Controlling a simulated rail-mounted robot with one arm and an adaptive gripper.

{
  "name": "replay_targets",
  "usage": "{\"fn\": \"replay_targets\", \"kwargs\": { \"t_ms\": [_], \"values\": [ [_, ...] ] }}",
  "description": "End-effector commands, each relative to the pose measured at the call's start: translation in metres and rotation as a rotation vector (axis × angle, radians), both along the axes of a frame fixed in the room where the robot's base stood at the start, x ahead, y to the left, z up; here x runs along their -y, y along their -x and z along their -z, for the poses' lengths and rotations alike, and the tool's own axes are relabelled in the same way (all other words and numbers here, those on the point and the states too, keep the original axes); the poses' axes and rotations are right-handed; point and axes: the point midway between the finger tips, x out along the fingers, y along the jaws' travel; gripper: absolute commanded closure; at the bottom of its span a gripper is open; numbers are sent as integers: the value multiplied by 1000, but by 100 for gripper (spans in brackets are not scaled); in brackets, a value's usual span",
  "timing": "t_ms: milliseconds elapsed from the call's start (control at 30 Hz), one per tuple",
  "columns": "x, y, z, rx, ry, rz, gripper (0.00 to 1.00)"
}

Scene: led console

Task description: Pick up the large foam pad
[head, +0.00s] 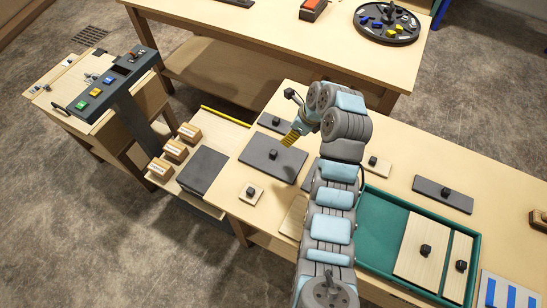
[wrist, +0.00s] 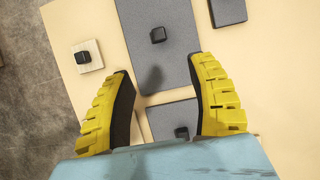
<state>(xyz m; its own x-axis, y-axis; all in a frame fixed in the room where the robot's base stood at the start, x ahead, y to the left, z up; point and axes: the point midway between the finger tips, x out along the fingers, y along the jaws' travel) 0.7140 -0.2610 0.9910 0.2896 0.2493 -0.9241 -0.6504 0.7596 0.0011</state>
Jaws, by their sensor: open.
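The large foam pad (head: 262,168) is a flat dark grey rectangle with a black knob, lying on the workbench. It fills the upper middle of the wrist view (wrist: 165,65), with its knob (wrist: 158,34) above the fingertips. My gripper (head: 289,139) is open and empty above the bench, right of the pad's knob in the head view. In the wrist view my yellow fingers (wrist: 162,68) are spread on either side of the pad's lower part. Their height above the pad is hard to judge. My gripper and arm hide a little of the surroundings in the head view.
A smaller grey pad (wrist: 181,116) lies close below the large pad in the wrist view, another (wrist: 228,12) at upper right. A small wooden piece with knob (head: 249,197) lies near the bench edge. A green tray (head: 376,245) holds wooden panels. Boxes (head: 174,150) sit left.

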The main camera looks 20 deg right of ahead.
Motion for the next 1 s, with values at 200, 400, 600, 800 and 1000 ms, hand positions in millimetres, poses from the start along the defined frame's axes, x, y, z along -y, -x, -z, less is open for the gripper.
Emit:
{"fn": "replay_targets", "kwargs": {
  "t_ms": [200,400,600,800,1000],
  "values": [
    [-9,-8,29,-3,-3,-3,42],
    [-17,-18,61,-3,-1,-1,42],
    [-25,-27,91,-3,-1,-1,42],
    [-29,-32,107,0,0,-1,42],
    [-30,-34,112,0,0,-1,42]
  ]
}}
